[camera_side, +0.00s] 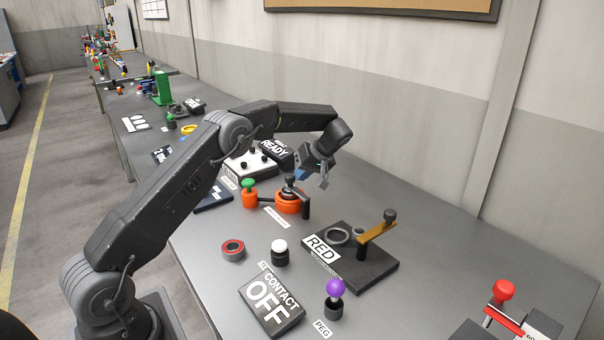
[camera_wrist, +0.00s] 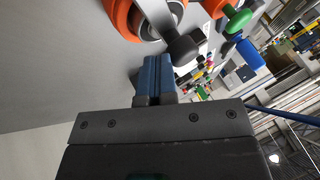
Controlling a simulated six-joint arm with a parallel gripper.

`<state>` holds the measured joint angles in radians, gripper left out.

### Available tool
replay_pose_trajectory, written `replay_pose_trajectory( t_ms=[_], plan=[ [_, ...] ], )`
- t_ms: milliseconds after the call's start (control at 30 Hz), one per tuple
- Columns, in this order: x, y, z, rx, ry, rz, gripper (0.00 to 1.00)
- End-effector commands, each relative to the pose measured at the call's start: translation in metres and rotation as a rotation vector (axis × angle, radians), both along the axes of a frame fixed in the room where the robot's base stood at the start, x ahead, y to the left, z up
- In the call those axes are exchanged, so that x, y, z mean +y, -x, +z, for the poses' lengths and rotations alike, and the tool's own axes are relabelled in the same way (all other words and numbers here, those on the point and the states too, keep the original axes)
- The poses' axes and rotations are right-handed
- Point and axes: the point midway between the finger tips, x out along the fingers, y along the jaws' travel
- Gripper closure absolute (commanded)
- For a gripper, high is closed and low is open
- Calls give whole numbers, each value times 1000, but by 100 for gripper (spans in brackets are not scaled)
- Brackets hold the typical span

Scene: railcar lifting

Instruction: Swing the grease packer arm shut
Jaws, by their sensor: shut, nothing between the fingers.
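The grease packer, taken to be the orange round base (camera_side: 288,206), stands mid-bench with a dark knob (camera_side: 290,184) over it. In the wrist view its orange rim (camera_wrist: 121,20) is at the top, partly cut off. A light grey arm (camera_wrist: 153,14) crosses its rim and ends near a dark knob (camera_wrist: 184,46). My gripper (camera_side: 302,174) is above and just right of the packer. In the wrist view its blue fingers (camera_wrist: 159,62) are together and empty, their tips close beside the dark knob. I cannot tell whether they touch it.
A green-knobbed orange part (camera_side: 249,197) stands left of the packer. The black RED plate (camera_side: 350,275) with a brass arm (camera_side: 378,231) lies to the right. A white-topped knob (camera_side: 280,250), a red ring (camera_side: 233,249) and a purple knob (camera_side: 334,288) stand nearer the front.

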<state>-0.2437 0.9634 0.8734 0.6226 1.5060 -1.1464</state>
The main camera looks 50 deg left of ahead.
Motion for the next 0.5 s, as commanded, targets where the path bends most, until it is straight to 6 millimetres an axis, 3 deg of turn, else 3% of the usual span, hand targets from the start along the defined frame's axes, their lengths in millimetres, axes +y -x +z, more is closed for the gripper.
replay_pose_trajectory(
  t_ms=[233,500],
  plan=[
    [-7,-5,12,-2,-2,0,100],
    [-37,-21,55,-4,-1,-3,100]
  ],
)
